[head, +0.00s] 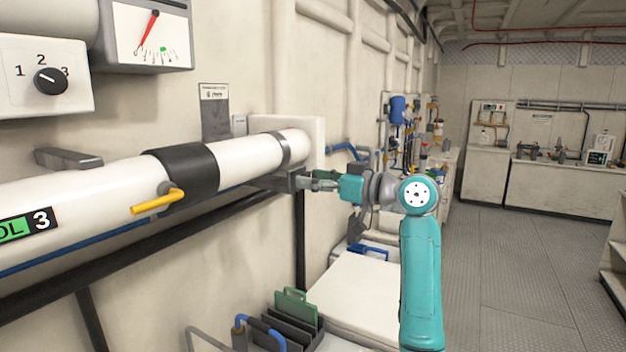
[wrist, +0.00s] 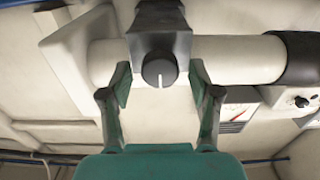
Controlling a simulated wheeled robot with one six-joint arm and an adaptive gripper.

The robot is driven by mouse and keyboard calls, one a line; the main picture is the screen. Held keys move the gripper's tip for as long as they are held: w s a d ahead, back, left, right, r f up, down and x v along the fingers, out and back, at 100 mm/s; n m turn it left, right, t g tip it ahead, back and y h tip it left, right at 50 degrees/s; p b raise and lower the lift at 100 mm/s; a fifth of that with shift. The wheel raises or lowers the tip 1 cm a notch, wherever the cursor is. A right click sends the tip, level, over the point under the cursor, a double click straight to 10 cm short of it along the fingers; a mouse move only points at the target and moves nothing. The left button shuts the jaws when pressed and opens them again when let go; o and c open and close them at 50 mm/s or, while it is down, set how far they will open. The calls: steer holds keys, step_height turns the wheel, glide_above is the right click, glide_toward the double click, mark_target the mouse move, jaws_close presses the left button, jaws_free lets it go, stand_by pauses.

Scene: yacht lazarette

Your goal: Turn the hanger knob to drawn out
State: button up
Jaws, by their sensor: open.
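The hanger knob (wrist: 159,70) is a round black knob with a white mark pointing down in the wrist view. It sits on the end of a dark grey bracket (wrist: 160,42) at the white pipe (wrist: 232,58). My gripper (wrist: 160,78) is open, with one finger on each side of the knob and visible gaps between. In the head view my gripper (head: 304,180) is beside the bracket (head: 268,183), below the pipe's far end. The knob cannot be made out there.
The white pipe (head: 108,200) runs along the wall, with a black sleeve (head: 188,174) and a yellow lever (head: 158,202). A numbered selector dial (head: 50,81) and a gauge (head: 145,35) are above. The floor (head: 500,260) to the right is clear.

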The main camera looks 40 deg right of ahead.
steer(key=shift+w, duration=0.15)
steer(key=c, duration=1.1)
